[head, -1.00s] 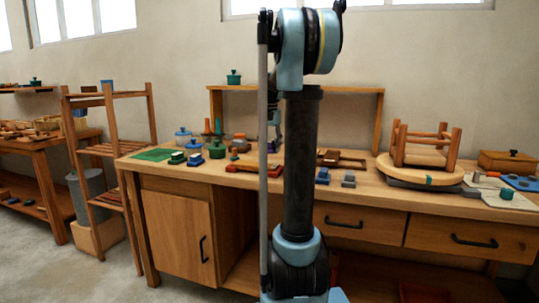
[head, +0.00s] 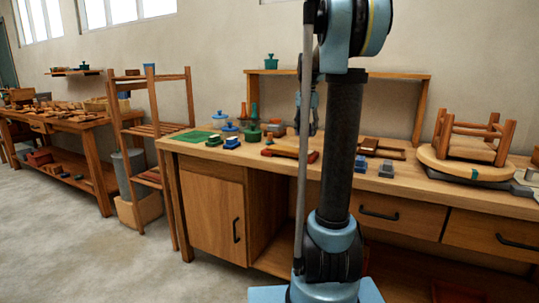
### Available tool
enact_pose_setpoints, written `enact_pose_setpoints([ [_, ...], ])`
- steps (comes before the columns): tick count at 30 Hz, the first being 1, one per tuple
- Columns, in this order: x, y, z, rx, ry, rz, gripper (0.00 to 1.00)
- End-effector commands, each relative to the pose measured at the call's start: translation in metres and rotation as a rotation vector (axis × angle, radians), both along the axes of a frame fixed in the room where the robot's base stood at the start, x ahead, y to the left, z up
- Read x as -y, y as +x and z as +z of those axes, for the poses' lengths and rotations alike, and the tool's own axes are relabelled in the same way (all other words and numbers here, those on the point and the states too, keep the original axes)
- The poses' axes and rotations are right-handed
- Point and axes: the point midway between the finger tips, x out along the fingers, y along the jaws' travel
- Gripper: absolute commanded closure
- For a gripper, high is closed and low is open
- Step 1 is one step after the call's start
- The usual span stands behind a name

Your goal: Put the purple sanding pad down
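My gripper (head: 312,128) hangs down behind my arm's dark column, over the middle of the long wooden workbench (head: 218,157). It is small and partly hidden, so I cannot tell whether its fingers are open or shut. I cannot make out the purple sanding pad clearly in the head view; the area at the fingertips is too small and dark to show what is there.
A green mat (head: 195,136), blue and green pots (head: 252,133) and small blocks stand on the bench's left part. A red-edged wooden tray (head: 287,152) lies near the gripper. An upturned stool (head: 470,145) is at right. A slatted rack (head: 155,130) stands left, with open floor before it.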

Motion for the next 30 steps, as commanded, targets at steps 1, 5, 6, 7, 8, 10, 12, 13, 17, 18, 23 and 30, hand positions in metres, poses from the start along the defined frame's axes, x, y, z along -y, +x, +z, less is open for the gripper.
enact_pose_setpoints([
  [1, 0.0, 0.0, -0.006, 0.0, 0.0, 0.0, 0.89],
  [5, 0.0, 0.0, -0.024, 0.0, 0.0, 0.0, 0.89],
  [6, 0.0, 0.0, -0.03, 0.0, 0.0, 0.0, 0.89],
  [7, 0.0, 0.0, -0.035, 0.0, 0.0, 0.0, 0.89],
  [8, 0.0, 0.0, -0.039, 0.0, 0.0, 0.0, 0.89],
  [10, 0.001, 0.0, -0.049, 0.0, 0.0, -0.001, 0.89],
  [12, 0.001, 0.0, -0.058, 0.0, 0.0, -0.001, 0.89],
  [13, 0.001, 0.0, -0.061, 0.0, 0.0, -0.001, 0.89],
  [17, 0.001, 0.0, -0.072, 0.0, 0.0, -0.001, 0.89],
  [18, -0.001, 0.0, -0.072, 0.0, 0.0, -0.001, 0.89],
  [23, -0.003, 0.001, -0.072, 0.0, 0.0, -0.005, 0.89],
  [30, -0.003, 0.001, -0.072, 0.0, 0.0, -0.005, 0.89],
])
